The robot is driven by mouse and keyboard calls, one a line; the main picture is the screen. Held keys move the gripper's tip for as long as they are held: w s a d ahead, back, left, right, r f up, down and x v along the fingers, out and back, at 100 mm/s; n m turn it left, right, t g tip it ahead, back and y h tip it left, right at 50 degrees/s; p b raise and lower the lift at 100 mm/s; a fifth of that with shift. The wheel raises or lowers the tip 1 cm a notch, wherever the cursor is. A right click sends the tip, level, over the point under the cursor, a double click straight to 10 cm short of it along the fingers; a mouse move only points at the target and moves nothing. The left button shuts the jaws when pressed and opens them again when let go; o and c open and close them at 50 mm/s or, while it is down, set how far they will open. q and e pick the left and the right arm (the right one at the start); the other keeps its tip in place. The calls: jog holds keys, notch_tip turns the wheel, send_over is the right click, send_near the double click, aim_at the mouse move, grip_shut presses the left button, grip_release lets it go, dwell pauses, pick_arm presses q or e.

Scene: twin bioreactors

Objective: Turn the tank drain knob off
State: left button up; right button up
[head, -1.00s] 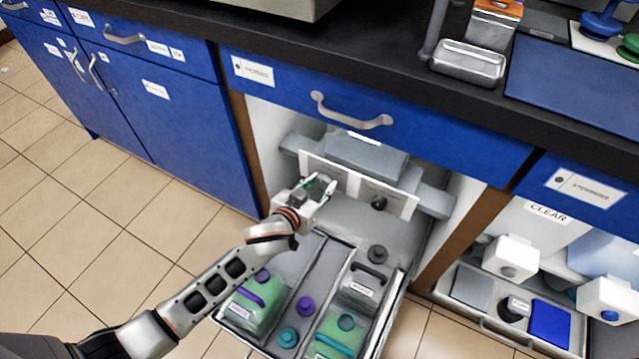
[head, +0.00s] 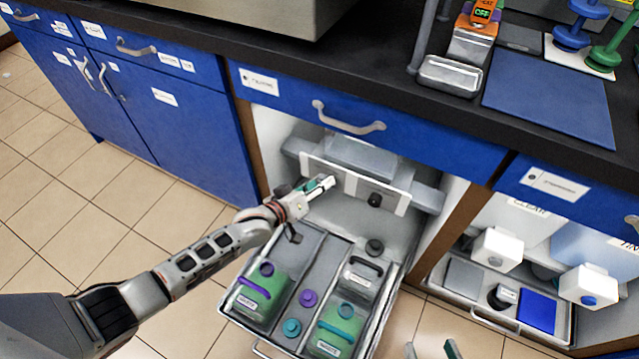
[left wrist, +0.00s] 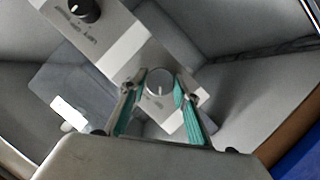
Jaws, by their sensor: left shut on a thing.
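A pale panel (head: 345,185) with two knobs is mounted at the back of the open cabinet. My left gripper (head: 322,184) is at its left part. In the left wrist view, its teal fingers are shut on a round grey knob (left wrist: 160,82), one on each side. In the head view my gripper hides this knob. The other knob, black (head: 375,200), is free on the right and also shows in the left wrist view (left wrist: 84,10).
A pulled-out tray (head: 262,345) below holds green containers (head: 262,294), a grey container (head: 359,280) and several caps. A closed blue drawer (head: 440,138) is above. The left floor is clear.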

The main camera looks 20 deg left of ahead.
dwell(0.4)
pick_arm(q)
jog(key=o, duration=1.1)
jog(key=shift+s, duration=0.1)
jog(key=v, duration=1.2)
